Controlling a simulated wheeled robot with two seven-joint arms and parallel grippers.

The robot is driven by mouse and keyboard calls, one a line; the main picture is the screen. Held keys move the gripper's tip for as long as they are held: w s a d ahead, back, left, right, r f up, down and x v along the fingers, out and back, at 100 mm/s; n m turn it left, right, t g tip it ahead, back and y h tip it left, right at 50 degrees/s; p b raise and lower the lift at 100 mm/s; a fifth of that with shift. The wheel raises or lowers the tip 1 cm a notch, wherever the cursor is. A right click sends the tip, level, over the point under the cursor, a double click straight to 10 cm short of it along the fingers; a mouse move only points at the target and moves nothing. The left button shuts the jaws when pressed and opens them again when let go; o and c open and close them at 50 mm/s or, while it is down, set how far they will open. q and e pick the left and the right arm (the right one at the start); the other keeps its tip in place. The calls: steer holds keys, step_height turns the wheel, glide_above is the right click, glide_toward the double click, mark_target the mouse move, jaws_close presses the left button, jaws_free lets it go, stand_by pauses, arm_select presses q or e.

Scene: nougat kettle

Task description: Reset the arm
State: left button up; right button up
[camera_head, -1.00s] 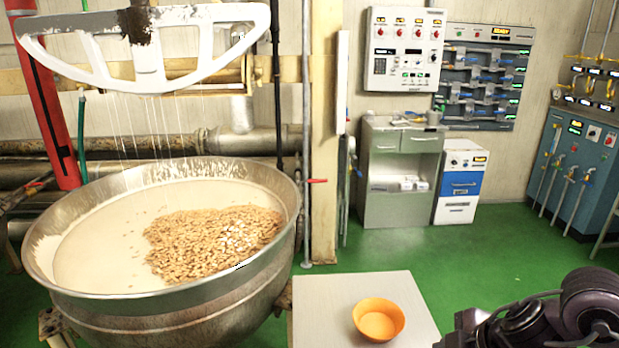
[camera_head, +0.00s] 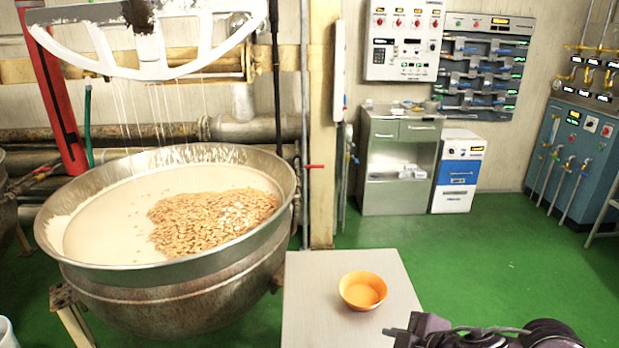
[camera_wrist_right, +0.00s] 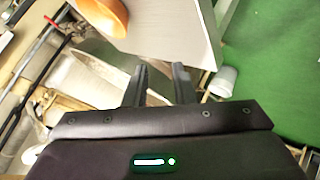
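An orange bowl (camera_head: 363,290) stands upright on a pale table (camera_head: 320,320), and looks empty. In the right wrist view the bowl (camera_wrist_right: 105,14) is at the top edge, beyond the fingers and apart from them. My left gripper is in neither view.
A large steel kettle (camera_head: 190,268) with white mass and a heap of almonds (camera_head: 212,220) stands left of the table. A white stirrer (camera_head: 150,55) hangs above it, dripping. A steel cabinet (camera_head: 400,175) is at the back. Green floor (camera_head: 480,260) is clear on the right.

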steer(key=s+d+f+m+g+h, duration=0.25)
steer(key=s+f+m, duration=0.25)
steer(key=s+m, duration=0.25)
steer(key=s+d+f+m+g+h, duration=0.2)
steer(key=s+f+m+g+h, duration=0.1)
steer(key=s+f+m, duration=0.4)
step_height(320, 180, down, 27)
steer(key=s+n, duration=0.1)
steer(key=s, duration=0.1)
steer(key=s+d+f+g, duration=0.1)
steer(key=s+d+f, duration=0.1)
steer(key=s+f, duration=0.7)
steer(key=s+d+f+g, duration=0.1)
steer(key=s+d+f, duration=0.1)
steer(key=s+f, duration=0.8)
steer(key=shift+s+f, duration=0.15)
steer(key=shift+s, duration=0.3)
